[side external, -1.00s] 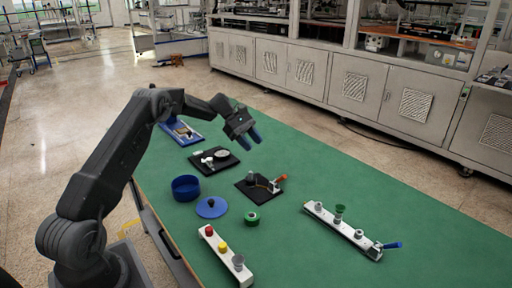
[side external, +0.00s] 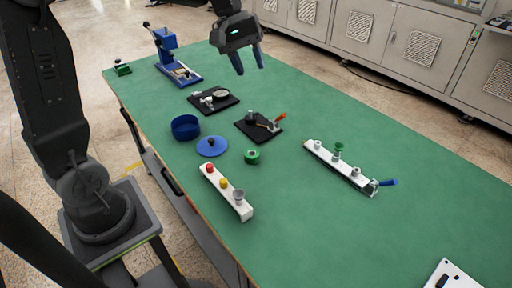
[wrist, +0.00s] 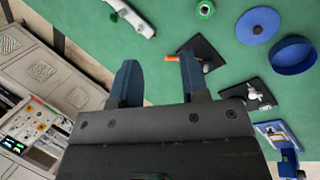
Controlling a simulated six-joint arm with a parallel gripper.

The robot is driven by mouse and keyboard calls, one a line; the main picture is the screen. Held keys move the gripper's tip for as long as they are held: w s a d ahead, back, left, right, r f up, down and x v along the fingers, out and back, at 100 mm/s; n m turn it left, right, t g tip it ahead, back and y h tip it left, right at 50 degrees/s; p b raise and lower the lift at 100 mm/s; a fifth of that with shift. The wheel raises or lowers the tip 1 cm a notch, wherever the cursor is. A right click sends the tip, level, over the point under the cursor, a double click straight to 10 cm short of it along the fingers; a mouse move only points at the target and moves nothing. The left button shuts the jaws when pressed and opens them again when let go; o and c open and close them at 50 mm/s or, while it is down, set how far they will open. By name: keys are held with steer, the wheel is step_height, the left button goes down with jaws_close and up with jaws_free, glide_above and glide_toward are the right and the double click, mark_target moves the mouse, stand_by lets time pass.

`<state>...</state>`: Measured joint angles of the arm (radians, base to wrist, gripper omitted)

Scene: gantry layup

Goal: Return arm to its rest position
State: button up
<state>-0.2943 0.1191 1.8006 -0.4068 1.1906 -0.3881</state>
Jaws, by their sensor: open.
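My gripper (side external: 250,66) is at the top of the side view, raised above the green table (side external: 330,230). Its two blue fingers are apart with nothing between them. In the wrist view the open fingers (wrist: 159,65) point toward the green tabletop. My forearm runs out of the top of the side view, so part of the arm is hidden.
On the table are a blue press (side external: 178,62), black plates with fittings (side external: 213,108) (side external: 250,132), a blue bowl (side external: 185,127), a blue lid (side external: 212,152), a green ring (side external: 252,157), and white rails (side external: 227,200) (side external: 335,163). Grey cabinets (side external: 365,32) stand behind. The right side is mostly clear.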

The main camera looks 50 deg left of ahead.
steer(key=s+d+f+m+t+y, duration=0.1)
steer(key=s+d+m+y, duration=0.1)
steer(key=s, duration=0.8)
steer(key=s+d+m+t+y, duration=0.2)
steer(key=s+d+m, duration=0.2)
steer(key=s+m, duration=0.3)
steer(key=s, duration=0.3)
steer(key=shift+s+f+t, duration=0.2)
steer(key=shift+f+t, duration=0.1)
steer(key=shift+f, duration=0.1)
